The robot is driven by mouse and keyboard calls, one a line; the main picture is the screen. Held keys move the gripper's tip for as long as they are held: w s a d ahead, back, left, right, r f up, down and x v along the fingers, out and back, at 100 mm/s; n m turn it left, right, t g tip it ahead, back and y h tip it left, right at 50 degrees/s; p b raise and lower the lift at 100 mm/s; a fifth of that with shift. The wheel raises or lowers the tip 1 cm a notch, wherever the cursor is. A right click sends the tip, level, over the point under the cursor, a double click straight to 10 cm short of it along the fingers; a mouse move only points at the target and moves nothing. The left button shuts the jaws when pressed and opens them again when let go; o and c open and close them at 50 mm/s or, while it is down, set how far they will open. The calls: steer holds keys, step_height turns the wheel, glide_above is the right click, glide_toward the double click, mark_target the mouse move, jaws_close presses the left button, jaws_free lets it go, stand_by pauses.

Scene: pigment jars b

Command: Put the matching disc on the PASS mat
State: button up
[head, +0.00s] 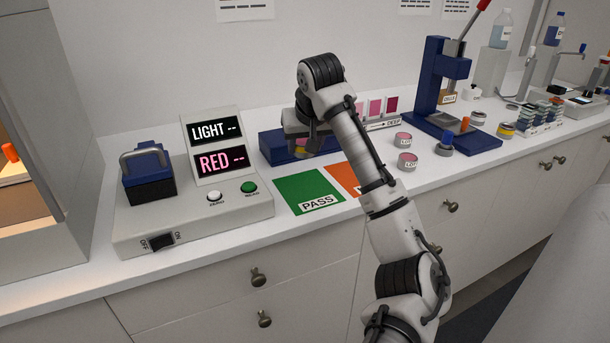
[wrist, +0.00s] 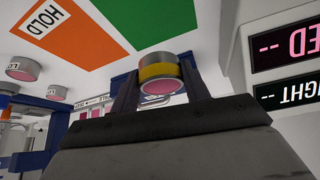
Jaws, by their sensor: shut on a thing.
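My gripper (wrist: 157,85) is shut on a round metal-and-yellow disc (wrist: 158,70) with a pink face, held between the fingertips in the wrist view. In the head view my gripper (head: 303,147) is behind the mats, in front of a blue block, and the disc is hard to make out there. The green PASS mat (head: 300,187) lies bare; it also shows in the wrist view (wrist: 158,22). The orange HOLD mat (head: 341,176) is beside it, partly hidden by my arm. Two pink-topped lot discs (head: 403,139) (head: 407,162) stand on the counter to the right.
A grey meter (head: 130,228) with dashes on its LIGHT and RED displays stands left of the PASS mat. Pink colour swatches (head: 375,108) stand behind my arm. A blue press (head: 436,85) with a red-tipped lever stands to the right. Several small jars crowd the far right.

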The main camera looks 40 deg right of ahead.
mark_target(303, 184)
step_height(303, 184, down, 9)
steer(key=shift+r+p, duration=0.1)
steer(key=shift+p, duration=0.2)
steer(key=o, duration=1.1)
steer(key=shift+c, duration=0.2)
steer(key=shift+r, duration=0.15)
steer(key=b+v, duration=0.1)
steer(key=v, duration=1)
steer(key=shift+s+r, duration=0.2)
steer(key=shift+r, duration=0.1)
